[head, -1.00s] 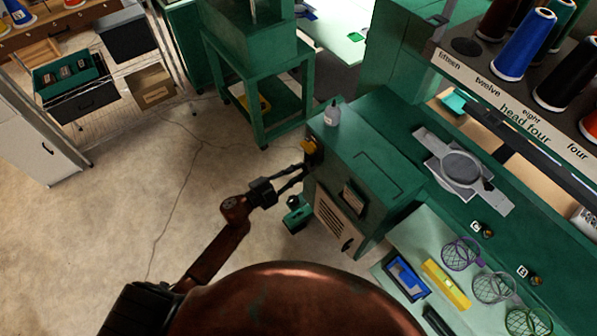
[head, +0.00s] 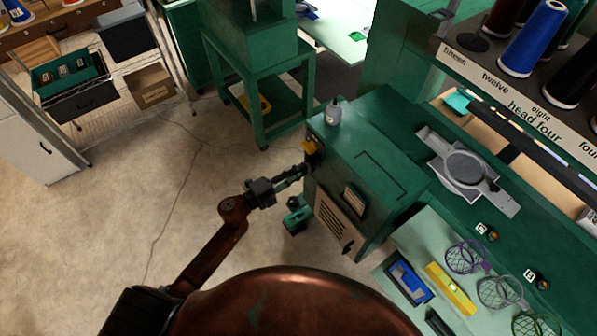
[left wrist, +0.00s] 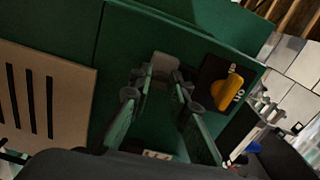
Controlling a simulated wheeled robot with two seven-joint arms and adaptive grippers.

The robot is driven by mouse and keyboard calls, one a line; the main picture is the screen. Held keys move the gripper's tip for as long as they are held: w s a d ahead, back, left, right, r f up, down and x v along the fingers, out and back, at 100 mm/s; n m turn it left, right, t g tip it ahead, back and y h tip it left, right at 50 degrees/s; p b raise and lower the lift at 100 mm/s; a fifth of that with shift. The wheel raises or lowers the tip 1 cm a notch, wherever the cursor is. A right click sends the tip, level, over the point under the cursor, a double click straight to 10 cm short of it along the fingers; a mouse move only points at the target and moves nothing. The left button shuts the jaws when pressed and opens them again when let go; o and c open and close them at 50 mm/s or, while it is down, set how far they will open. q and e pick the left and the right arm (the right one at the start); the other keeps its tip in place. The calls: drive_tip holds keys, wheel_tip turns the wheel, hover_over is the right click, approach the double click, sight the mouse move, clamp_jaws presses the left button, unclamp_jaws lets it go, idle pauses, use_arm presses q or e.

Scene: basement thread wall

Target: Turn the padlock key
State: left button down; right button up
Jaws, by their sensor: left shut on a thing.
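The green cabinet (head: 375,165) stands at the bench's left end, with a yellow rotary switch (head: 311,147) on its side, also in the left wrist view (left wrist: 228,92). My left gripper (head: 303,169) reaches the cabinet side just below the switch, its fingers close together. In the left wrist view its fingertips (left wrist: 164,84) sit on either side of a small grey piece (left wrist: 165,68) against the green panel. This seems to be the padlock with its key; the key's shape and angle are too small and dark to tell. My right gripper is not in view.
A vented panel (head: 338,215) is on the cabinet front. A small bottle (head: 333,112) stands on its top. The bench at right holds a grey turntable-like fixture (head: 465,167), wire baskets and a yellow level (head: 450,289). The floor (head: 150,200) at left is clear.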

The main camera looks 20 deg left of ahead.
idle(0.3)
use_arm(q)
drive_tip(key=c, duration=1.8)
unclamp_jaws()
